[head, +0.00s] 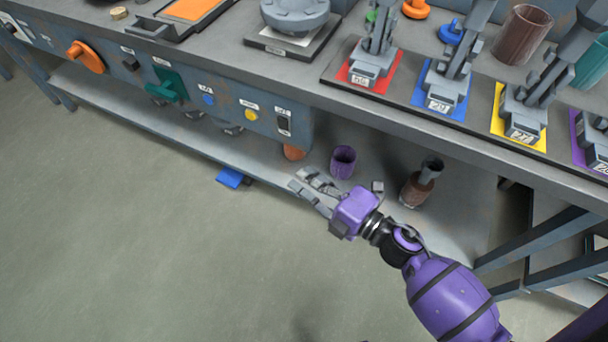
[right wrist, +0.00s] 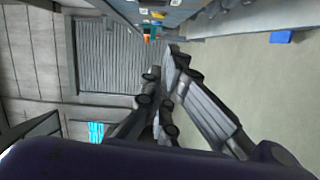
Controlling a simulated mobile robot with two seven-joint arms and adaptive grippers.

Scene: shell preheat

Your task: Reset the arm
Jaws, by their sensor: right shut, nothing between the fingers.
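My right arm is purple and reaches in from the lower right of the head view. Its gripper (head: 314,190) is in front of the bench's lower shelf, below the bench top. In the right wrist view the gripper's grey fingers (right wrist: 168,75) are together with nothing between them. My left gripper is in neither view.
The bench top (head: 285,85) carries clamp stands on red (head: 384,80), blue (head: 428,98) and yellow (head: 535,143) mats. A purple cup (head: 343,162) and a brown container (head: 413,190) stand on the lower shelf. A blue object (head: 230,177) lies near the shelf's front edge. The floor at left is clear.

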